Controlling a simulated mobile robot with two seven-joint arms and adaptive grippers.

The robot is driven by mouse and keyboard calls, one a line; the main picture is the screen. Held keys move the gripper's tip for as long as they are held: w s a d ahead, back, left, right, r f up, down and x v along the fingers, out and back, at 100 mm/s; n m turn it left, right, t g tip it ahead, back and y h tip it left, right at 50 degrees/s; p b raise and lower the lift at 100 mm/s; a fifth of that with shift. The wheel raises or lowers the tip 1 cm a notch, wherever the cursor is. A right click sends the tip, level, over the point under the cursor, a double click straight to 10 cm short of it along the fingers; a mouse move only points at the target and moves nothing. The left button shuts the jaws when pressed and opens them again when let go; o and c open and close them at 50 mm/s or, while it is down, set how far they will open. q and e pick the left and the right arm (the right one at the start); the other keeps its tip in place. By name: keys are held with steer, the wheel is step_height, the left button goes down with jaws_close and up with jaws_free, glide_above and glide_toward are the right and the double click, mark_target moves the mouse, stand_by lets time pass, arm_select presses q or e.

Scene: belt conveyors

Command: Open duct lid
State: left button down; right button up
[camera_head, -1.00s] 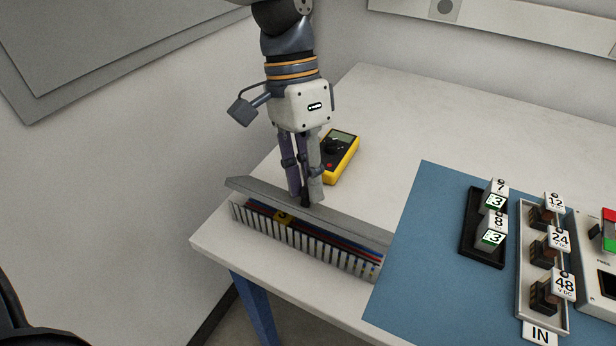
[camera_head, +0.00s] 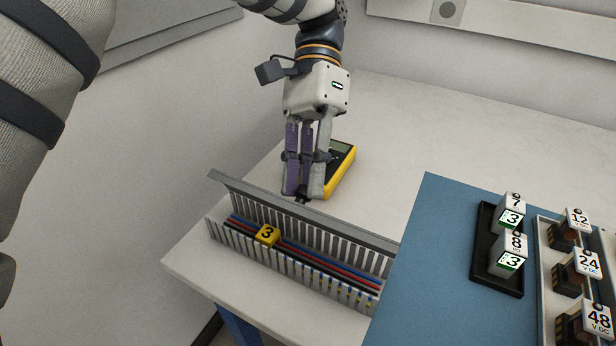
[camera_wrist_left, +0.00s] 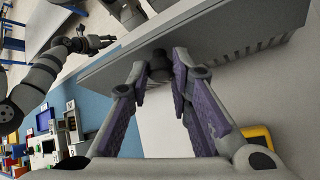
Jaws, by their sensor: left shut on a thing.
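The grey slotted wiring duct (camera_head: 290,265) lies along the front left edge of the table. Its grey lid (camera_head: 345,232) is swung up at the back side, so the duct stands open. My left gripper (camera_head: 303,200) points down at the lid's back side and is shut on a small dark knob on the lid. The wrist view shows the dark knob (camera_wrist_left: 160,68) between the fingertips and the lid's underside or face (camera_wrist_left: 190,35) behind it. My right gripper is not identified in the head view.
A yellow multimeter (camera_head: 341,168) lies right behind my left gripper. A blue mat (camera_head: 420,270) covers the table to the right, with a black tray (camera_head: 483,250) of labelled blocks and a grey module rack (camera_head: 545,270). The table behind is clear.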

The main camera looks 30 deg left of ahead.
arm_select(q)
steer(key=shift+f, duration=0.15)
steer(key=c, duration=1.5)
jaws_free()
steer(key=shift+o, duration=0.2)
step_height(320, 180, up, 10)
